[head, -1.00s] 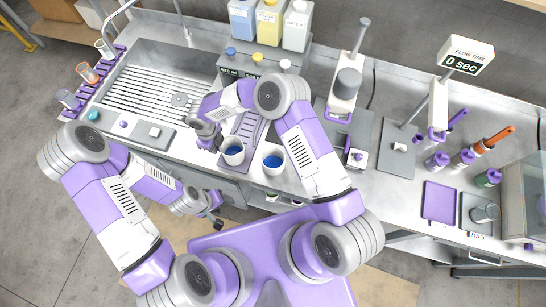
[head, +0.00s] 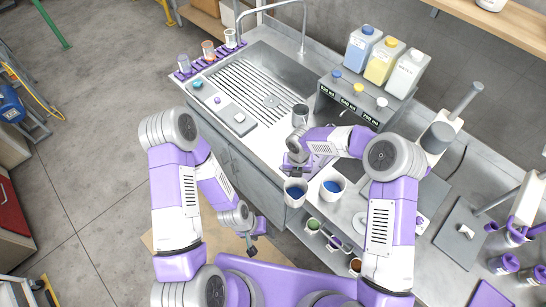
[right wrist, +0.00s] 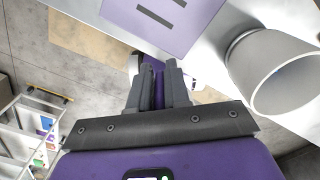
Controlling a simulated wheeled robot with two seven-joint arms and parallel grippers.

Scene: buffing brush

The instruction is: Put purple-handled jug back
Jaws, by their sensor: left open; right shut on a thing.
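My right gripper (head: 290,167) is beside the sink, just behind the left one of two pale jugs with blue contents (head: 294,191). The right wrist view shows its fingers (right wrist: 160,85) close together on a slim purple part, which looks like a handle. A pale grey jug (right wrist: 240,60) fills the right of that view, its mouth facing the camera; its join to the handle is hidden. The other blue-filled jug (head: 334,185) stands to the right. My left gripper (head: 250,236) is open and empty, below and in front of the counter.
A grey metal cup (head: 299,115) shows behind my right wrist. Several small vessels, one with green contents (head: 313,225), sit on a shelf under the counter. Dispenser bottles (head: 382,62) stand at the back.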

